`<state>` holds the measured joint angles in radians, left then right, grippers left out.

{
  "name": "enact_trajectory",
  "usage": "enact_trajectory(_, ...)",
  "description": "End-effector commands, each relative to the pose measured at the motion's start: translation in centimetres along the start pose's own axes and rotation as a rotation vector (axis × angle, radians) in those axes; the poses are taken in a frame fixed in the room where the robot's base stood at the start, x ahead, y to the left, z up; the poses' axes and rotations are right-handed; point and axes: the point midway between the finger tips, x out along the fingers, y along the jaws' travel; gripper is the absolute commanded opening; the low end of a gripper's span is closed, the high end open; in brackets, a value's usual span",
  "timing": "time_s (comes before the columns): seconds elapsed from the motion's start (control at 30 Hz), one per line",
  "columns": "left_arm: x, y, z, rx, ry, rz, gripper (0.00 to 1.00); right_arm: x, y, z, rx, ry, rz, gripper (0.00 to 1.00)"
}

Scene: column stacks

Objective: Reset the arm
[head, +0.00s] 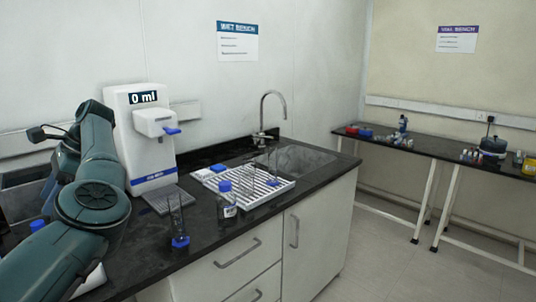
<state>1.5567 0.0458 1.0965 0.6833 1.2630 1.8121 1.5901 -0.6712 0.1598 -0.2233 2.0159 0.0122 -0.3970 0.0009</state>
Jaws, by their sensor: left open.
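My left arm (97,150) comes in from the lower left, bends at a large round joint and rises in front of the bench's left end. The left gripper (42,133) is at the far left, beyond the raised arm link, small and partly hidden. It is open, with nothing seen in it, and sits above the left part of the bench. My right gripper is not in view.
A white dispenser (140,135) reading 0 ml stands close to my arm. A blue-based cylinder (179,240), a blue-capped bottle (227,205) and a white rack (262,190) stand on the black bench (215,240). A sink (300,158) is behind. Open floor (390,265) lies right.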

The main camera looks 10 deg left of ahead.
Motion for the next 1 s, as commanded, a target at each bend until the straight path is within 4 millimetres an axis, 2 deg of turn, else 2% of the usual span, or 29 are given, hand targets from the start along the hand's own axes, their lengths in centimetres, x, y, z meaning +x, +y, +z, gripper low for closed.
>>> enact_trajectory(0.03, 2.1, -0.6, 0.6, 0.014, -0.088, -0.029, 0.49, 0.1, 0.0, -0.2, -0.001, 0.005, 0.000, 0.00)
enact_trajectory(0.1, 4.3, -1.4, 1.9, 0.045, -0.216, -0.079, 0.49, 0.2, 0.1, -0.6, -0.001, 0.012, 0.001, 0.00)
enact_trajectory(0.23, 7.5, -3.0, 4.8, 0.158, -0.523, -0.184, 0.49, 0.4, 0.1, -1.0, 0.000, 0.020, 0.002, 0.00)
enact_trajectory(0.3, 8.2, -3.7, 6.4, 0.258, -0.733, -0.243, 0.49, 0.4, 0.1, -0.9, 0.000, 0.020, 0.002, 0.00)
enact_trajectory(0.37, 8.1, -4.1, 7.2, 0.363, -0.926, -0.290, 0.49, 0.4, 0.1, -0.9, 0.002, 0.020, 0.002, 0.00)
enact_trajectory(0.47, 6.5, -4.4, 6.9, 0.566, -1.256, -0.350, 0.49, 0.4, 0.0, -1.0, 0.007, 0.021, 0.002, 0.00)
enact_trajectory(0.57, 4.6, -3.9, 4.2, 0.789, -1.587, -0.385, 0.49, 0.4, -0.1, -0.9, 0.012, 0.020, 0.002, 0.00)
enact_trajectory(0.67, 3.0, -2.1, -0.6, 1.022, -1.921, -0.399, 0.49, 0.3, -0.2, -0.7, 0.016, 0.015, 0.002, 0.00)
enact_trajectory(0.77, 2.6, 1.2, -6.9, 1.250, -2.257, -0.393, 0.49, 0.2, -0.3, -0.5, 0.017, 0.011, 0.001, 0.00)
enact_trajectory(0.8, 2.8, 2.9, -9.5, 1.333, -2.386, -0.387, 0.49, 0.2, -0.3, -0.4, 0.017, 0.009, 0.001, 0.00)
enact_trajectory(0.87, 3.5, 5.7, -13.2, 1.443, -2.569, -0.373, 0.49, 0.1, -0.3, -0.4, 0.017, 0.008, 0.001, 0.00)
enact_trajectory(0.9, 4.2, 7.7, -15.4, 1.506, -2.684, -0.363, 0.49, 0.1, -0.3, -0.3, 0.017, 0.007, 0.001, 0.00)
enact_trajectory(0.93, 4.8, 9.3, -17.0, -1.500, 2.680, 0.343, 0.49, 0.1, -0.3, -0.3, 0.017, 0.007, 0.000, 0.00)
enact_trajectory(1.0, 6.5, 13.2, -20.3, -1.388, 2.509, 0.283, 0.49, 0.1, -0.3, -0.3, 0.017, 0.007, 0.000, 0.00)
